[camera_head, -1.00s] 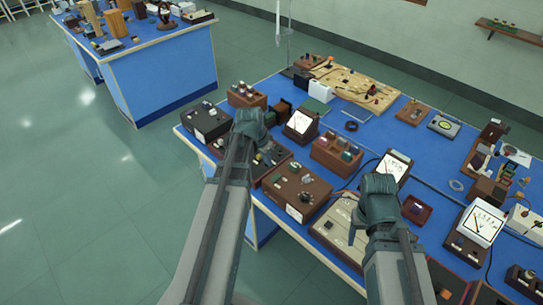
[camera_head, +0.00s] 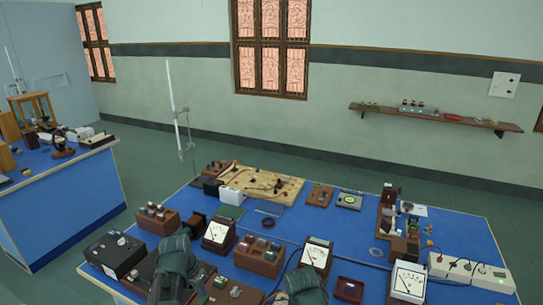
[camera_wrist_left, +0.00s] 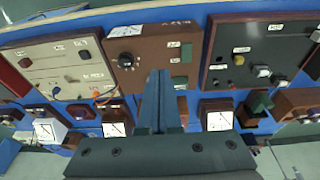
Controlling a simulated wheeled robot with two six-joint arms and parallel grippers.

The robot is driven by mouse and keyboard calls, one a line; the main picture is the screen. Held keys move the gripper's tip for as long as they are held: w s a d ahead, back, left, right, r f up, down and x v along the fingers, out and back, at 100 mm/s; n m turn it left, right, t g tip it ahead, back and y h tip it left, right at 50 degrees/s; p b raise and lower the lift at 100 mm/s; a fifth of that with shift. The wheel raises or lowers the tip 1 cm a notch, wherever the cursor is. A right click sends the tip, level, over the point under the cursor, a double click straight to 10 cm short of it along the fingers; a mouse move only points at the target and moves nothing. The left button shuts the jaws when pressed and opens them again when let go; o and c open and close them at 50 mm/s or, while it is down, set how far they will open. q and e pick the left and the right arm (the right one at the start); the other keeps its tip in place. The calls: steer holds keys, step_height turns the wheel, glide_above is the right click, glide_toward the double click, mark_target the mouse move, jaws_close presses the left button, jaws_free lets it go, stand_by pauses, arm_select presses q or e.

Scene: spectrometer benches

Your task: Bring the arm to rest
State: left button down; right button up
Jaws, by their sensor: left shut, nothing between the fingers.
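My left gripper (camera_wrist_left: 159,78) is shut and empty in the left wrist view, its two fingers pressed together above the bench boxes. In the head view only the dark end of my left arm (camera_head: 176,262) shows at the bottom, over the near left part of the blue bench; its fingers cannot be made out. The end of my right arm (camera_head: 304,285) shows at the bottom edge, with its fingers hidden.
The blue bench (camera_head: 455,232) is crowded with instruments. A black box (camera_head: 115,255), meters (camera_head: 216,231), a brown block (camera_head: 259,257) and a white power strip (camera_head: 470,272) stand on it. Another blue bench (camera_head: 60,208) is at left. A wall shelf (camera_head: 440,118) is behind.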

arm_select(q)
steer(key=s+d+f+g+y+b, duration=0.1)
steer(key=s+d+f+b, duration=0.1)
steer(key=s+d, duration=0.4)
steer(key=s+d+f+g+y+b, duration=0.1)
steer(key=s+d+f, duration=0.1)
steer(key=s+d, duration=0.5)
steer(key=d, duration=0.6)
steer(key=shift+f+g+y+b, duration=0.3)
steer(key=shift+f+g+b, duration=0.05)
steer(key=shift+f+g, duration=0.05)
